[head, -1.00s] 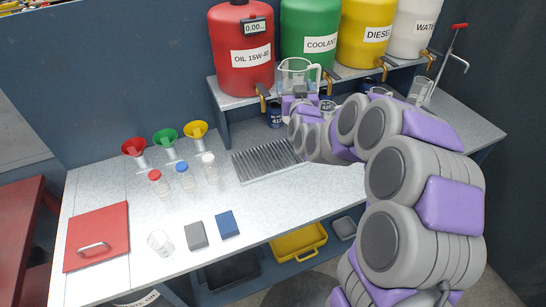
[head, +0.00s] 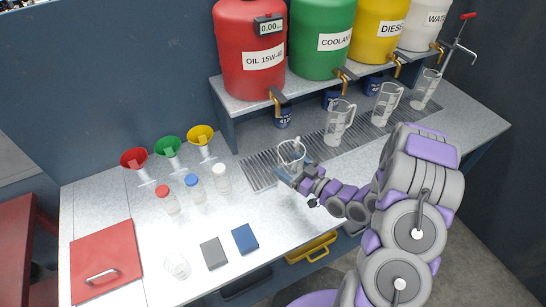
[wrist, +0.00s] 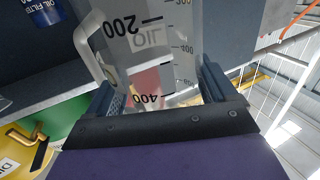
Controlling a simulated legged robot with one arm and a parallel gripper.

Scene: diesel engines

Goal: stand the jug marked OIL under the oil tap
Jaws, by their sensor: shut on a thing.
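The clear jug marked OIL (head: 291,153) is in my gripper (head: 294,174), low over the left end of the drip grating. In the wrist view the jug (wrist: 135,55) fills the space between the fingers, with OIL lettering seen through its wall and its handle at the left. It looks about upright and empty. The brass oil tap (head: 277,97) hangs from the shelf under the red OIL 15W-40 tank (head: 250,55). The jug is below this tap and nearer the front. I cannot tell whether its base touches the grating (head: 258,174).
Blue filter cans (head: 283,118) stand behind. Funnels (head: 168,148) and capped bottles (head: 195,190) are at the left.

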